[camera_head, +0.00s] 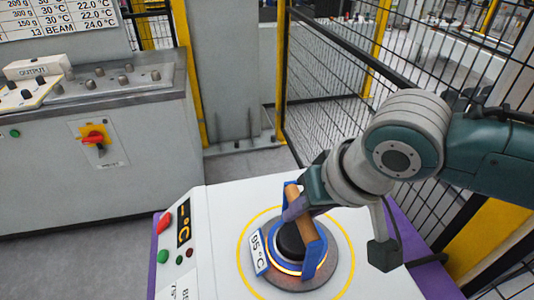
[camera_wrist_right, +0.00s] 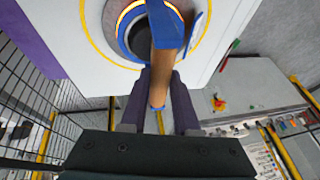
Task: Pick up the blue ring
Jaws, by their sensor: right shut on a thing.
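The blue ring (camera_head: 315,258) sits around a black core on the round plate of a white heater with a violet edge; I cannot tell if it touches the plate. It has a brown handle and an upright "85 °C" tag (camera_head: 258,251). My right gripper (camera_head: 297,207) is shut on the handle, above the ring. In the right wrist view the ring (camera_wrist_right: 127,22) is at the top, and the handle runs down between the fingers of my right gripper (camera_wrist_right: 159,92). My left gripper is not in view.
A grey control cabinet (camera_head: 60,165) stands at the left. A black mesh fence (camera_head: 325,95) rises behind and at the right.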

